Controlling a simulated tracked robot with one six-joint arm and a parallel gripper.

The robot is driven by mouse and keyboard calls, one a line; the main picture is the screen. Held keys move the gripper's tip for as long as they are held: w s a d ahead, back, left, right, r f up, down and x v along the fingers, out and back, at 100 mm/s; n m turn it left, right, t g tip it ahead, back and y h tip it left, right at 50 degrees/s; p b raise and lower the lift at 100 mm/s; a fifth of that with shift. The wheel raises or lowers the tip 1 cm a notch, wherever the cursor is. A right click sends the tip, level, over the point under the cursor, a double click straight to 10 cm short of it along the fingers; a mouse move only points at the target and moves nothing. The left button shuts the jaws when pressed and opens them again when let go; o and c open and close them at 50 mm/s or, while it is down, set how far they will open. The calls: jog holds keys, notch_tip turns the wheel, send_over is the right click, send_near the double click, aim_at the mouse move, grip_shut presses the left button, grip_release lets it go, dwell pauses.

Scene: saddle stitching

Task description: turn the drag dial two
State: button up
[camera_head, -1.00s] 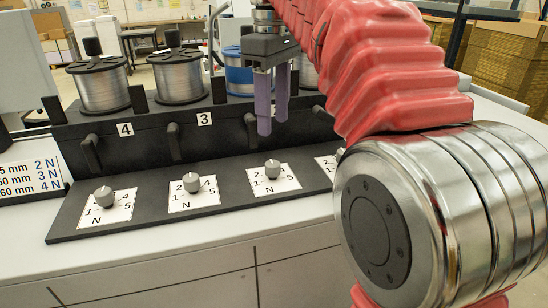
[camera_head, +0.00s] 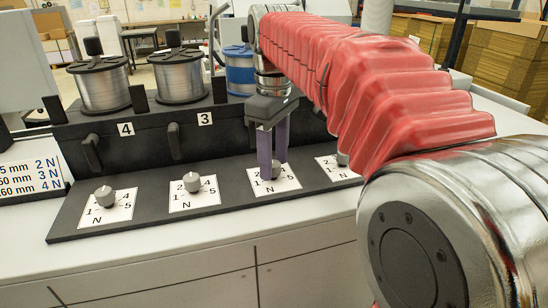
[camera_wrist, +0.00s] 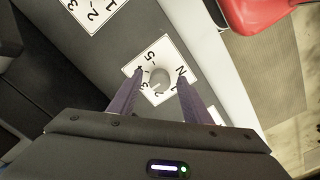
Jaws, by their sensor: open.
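The dial third from the left, a grey knob (camera_head: 275,169) on a white numbered card (camera_head: 290,180), is partly hidden by my gripper (camera_head: 273,173). Its station number is covered. My gripper points down over this dial, open, with one purple finger on either side of the knob. In the wrist view the round knob (camera_wrist: 159,76) sits between the fingertips (camera_wrist: 161,77), with a gap showing at each side. I cannot tell whether the tips reach down to the card. The card's 5 and N show in the wrist view.
Similar dials stand left on the black base, below plates 4 (camera_head: 125,129) and 3 (camera_head: 205,119); another dial (camera_head: 342,159) is to the right, beside my arm. Wire spools (camera_head: 181,77) and black levers (camera_head: 175,141) rise behind. A tension chart (camera_head: 30,178) stands far left.

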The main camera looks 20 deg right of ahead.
jog(key=c, duration=1)
jog(key=shift+c, duration=0.2)
jog(key=shift+m, duration=0.4)
jog(key=m, duration=0.9)
jog(key=shift+a, duration=0.1)
jog(key=o, duration=1)
